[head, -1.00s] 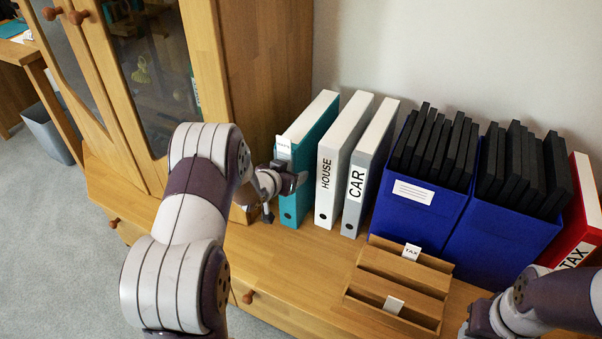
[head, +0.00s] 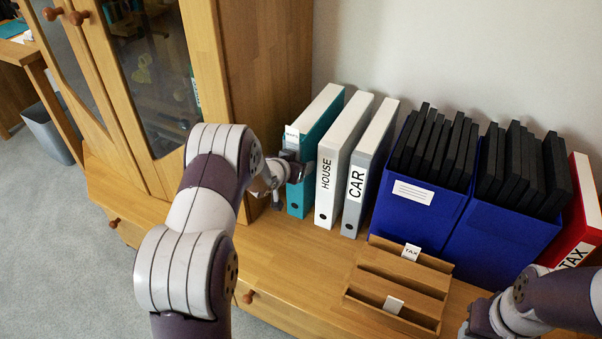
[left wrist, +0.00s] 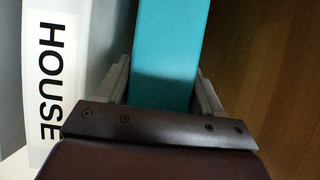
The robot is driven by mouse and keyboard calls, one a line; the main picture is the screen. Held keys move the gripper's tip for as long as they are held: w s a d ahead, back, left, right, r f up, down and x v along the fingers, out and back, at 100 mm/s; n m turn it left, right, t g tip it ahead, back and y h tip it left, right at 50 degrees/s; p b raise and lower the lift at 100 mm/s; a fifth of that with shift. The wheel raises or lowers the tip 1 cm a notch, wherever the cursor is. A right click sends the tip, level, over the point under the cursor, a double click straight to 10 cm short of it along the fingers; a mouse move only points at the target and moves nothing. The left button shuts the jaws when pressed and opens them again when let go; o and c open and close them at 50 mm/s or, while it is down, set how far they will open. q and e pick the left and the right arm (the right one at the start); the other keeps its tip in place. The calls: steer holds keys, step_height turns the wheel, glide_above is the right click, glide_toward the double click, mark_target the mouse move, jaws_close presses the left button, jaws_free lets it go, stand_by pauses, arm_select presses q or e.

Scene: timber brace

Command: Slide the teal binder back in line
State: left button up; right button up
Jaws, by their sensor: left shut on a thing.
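The teal binder (head: 318,124) stands upright at the left end of the binder row, beside the white HOUSE binder (head: 341,160). Its front edge is roughly level with that of the HOUSE binder. My left gripper (head: 297,171) is shut on the teal binder's spine, one finger on each side. In the left wrist view the teal spine (left wrist: 168,50) runs between the two fingers (left wrist: 165,90), with the HOUSE label to the left. The lower spine is hidden there by the gripper body. My right gripper (head: 480,325) is at the lower right; its fingertips are not clear.
The grey CAR binder (head: 357,185) stands right of HOUSE. Two blue boxes (head: 400,205) of black folders and a red TAX binder (head: 585,215) follow. A wooden card tray (head: 400,285) lies in front. The wooden cabinet (head: 270,80) rises close on the left.

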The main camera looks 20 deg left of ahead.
arm_select(q)
steer(key=o, duration=1.1)
steer(key=shift+o, duration=0.2)
steer(key=p+v, duration=0.5)
steer(key=v, duration=0.3)
